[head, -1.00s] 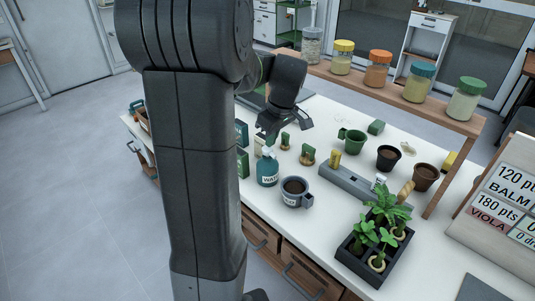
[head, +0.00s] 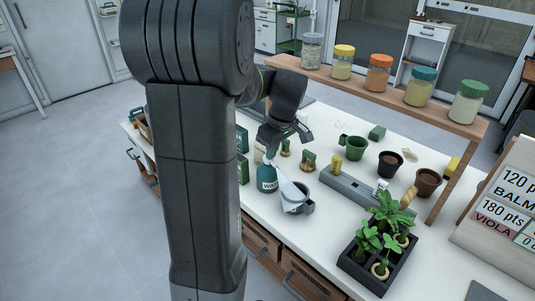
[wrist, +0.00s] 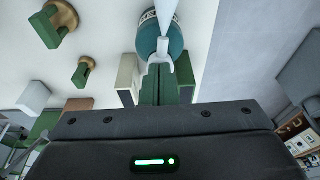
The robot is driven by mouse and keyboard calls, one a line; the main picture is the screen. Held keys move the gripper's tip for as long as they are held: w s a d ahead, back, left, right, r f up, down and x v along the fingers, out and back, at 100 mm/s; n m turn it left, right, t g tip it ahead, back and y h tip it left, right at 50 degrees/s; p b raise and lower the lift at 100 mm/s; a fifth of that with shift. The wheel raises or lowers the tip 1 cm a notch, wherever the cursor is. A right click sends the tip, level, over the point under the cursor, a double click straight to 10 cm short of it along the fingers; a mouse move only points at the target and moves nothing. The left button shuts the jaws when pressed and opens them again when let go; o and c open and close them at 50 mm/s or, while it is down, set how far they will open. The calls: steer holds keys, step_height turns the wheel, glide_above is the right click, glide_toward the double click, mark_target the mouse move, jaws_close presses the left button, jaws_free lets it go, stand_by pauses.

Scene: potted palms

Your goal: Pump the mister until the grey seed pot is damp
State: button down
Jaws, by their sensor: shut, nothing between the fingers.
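The mister (head: 267,178) is a teal bottle with a white label and a pale head, upright on the white bench. In the wrist view the mister (wrist: 148,40) is just beyond my fingertips. My gripper (head: 271,150) is shut and empty, down at the mister's head; its fingers (wrist: 160,75) look to be touching the head from above. A pale cone of spray (head: 285,184) runs from the nozzle to the grey seed pot (head: 307,206), to the right of the mister. The spray covers most of the pot's mouth, so its soil is hard to see.
A black tray of potted palms (head: 366,272) stands at the front right. Green (head: 355,147), black (head: 390,162) and brown (head: 427,182) pots stand behind a grey trough (head: 343,184). Small seed packets are close behind the mister. A jar shelf (head: 400,99) spans the back.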

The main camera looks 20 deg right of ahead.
steer(key=shift+s+d+r, duration=0.2)
steer(key=shift+s+d, duration=0.1)
steer(key=shift+s, duration=0.3)
steer(key=shift+s+d+r, duration=0.2)
steer(key=shift+s+d, duration=0.05)
steer(key=shift+s, duration=0.35)
steer(key=shift+r, duration=0.1)
steer(key=p+v, duration=0.1)
steer(key=v, duration=1.2)
steer(key=shift+r, duration=0.35)
steer(key=shift+s+f, duration=0.1)
steer(key=w+f+p, duration=0.1)
steer(key=f, duration=0.1)
steer(key=w+a+f+p, duration=0.1)
steer(key=w+f, duration=0.1)
steer(key=f, duration=0.1)
steer(key=w+a+f+p, duration=0.1)
steer(key=w+f, duration=0.1)
steer(key=f, duration=0.1)
steer(key=shift+p, duration=0.3)
steer(key=shift+p+v, duration=0.5)
steer(key=shift+v, duration=0.4)
steer(key=shift+s, duration=0.15)
